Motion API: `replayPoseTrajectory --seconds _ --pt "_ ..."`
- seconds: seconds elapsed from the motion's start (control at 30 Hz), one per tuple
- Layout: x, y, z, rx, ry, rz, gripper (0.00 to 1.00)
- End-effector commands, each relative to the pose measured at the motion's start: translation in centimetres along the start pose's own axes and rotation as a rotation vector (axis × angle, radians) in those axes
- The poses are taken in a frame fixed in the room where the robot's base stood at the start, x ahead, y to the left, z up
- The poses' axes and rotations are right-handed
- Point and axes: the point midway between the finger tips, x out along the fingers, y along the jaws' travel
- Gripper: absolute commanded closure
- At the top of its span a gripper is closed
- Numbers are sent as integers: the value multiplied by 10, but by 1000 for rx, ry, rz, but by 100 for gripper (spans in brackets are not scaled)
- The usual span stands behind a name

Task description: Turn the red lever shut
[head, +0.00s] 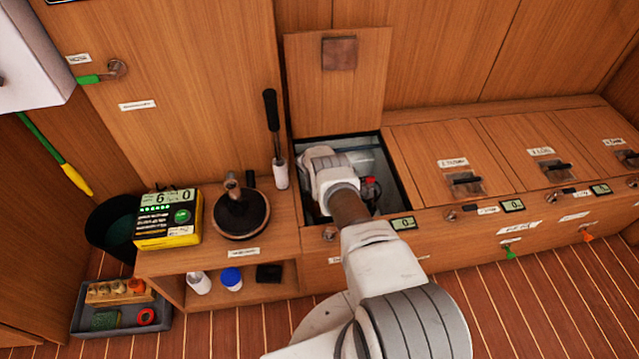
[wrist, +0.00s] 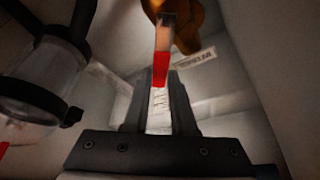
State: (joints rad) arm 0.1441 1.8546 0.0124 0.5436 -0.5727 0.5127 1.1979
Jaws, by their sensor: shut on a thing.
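In the head view my arm reaches down into the open locker (head: 391,170), and my fingertips are hidden there. A small red part (head: 370,182) shows beside my wrist; I cannot tell if it is the lever.
The locker's raised lid (head: 337,85) stands behind my arm. In the wrist view a clear-bowled fitting (wrist: 35,85) is close on the left, and a pale wall is on the right. A black plunger (head: 241,212) and a yellow meter (head: 167,218) stand on the left bench.

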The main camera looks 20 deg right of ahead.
Motion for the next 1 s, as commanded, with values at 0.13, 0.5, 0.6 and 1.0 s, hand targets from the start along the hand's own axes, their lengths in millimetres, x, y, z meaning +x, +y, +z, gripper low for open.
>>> replayPoseTrajectory --seconds 0.13,0.5,0.6,1.0 --pt "1 1 2 -1 -3 3 100" --pt "0 0 1 -3 -2 0 45" --pt "0 0 1 -3 -1 0 45" --pt "0 -8 1 -168 -5 -71 45"
